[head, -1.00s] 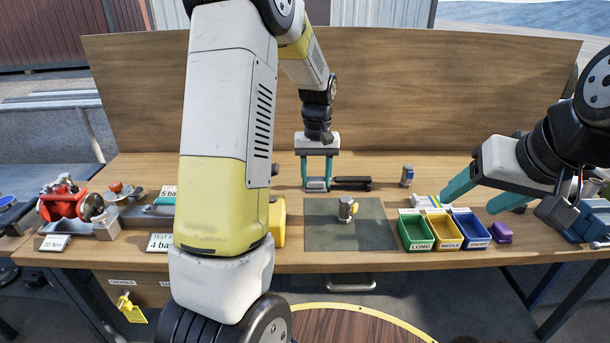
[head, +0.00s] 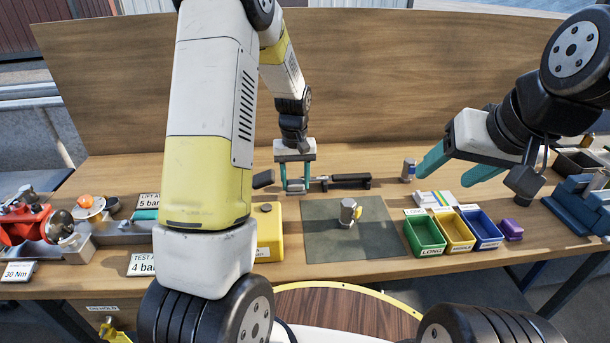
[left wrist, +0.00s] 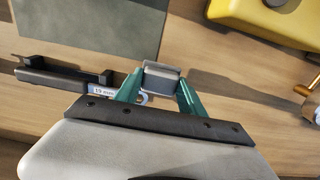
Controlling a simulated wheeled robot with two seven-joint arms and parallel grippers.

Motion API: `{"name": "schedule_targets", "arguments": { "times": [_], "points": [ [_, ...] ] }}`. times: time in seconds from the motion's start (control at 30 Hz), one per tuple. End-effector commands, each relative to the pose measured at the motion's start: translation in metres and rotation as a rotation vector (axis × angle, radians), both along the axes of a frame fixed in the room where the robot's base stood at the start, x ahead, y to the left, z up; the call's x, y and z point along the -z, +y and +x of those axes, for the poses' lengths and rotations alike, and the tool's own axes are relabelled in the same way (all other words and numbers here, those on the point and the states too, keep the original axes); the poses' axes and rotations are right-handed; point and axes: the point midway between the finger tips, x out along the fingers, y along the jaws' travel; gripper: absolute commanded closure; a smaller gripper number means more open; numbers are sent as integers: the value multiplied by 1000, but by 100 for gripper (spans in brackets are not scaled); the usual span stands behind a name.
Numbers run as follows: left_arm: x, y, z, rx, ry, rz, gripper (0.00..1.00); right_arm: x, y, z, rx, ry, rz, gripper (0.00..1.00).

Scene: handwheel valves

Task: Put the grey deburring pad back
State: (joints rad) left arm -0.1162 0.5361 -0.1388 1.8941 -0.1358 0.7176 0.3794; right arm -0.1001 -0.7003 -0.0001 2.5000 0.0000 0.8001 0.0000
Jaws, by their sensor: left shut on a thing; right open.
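My left gripper (head: 296,187) is shut on the grey deburring pad (left wrist: 162,77), a small grey block between its teal fingertips in the left wrist view. The pad is low over the back of the bench, behind the dark mat (head: 340,248). I cannot tell whether it touches the wood. A black-handled tool (head: 348,181) lies just to the right of the left gripper in the head view. My right gripper (head: 460,172) is open and empty above the right side of the bench.
A metal valve part (head: 347,212) stands on the mat. A yellow box (head: 268,232) is left of it. A wooden backboard rises behind.

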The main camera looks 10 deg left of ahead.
Motion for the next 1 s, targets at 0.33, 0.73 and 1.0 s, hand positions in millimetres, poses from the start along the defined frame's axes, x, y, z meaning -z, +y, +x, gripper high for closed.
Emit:
{"name": "schedule_targets", "arguments": {
  "times": [0.33, 0.73, 1.0],
  "points": [
    [27, 0, 0, 0, 1, 0, 86, 0, 0, 0, 0, 0, 0, 38],
    [30, 0, -1, 0, 2, 0, 32, 0, 0, 0, 0, 0, 0, 38],
    [28, 0, 0, 0, 0, 0, 32, 0, 0, 0, 0, 0, 0, 38]
  ]
}}
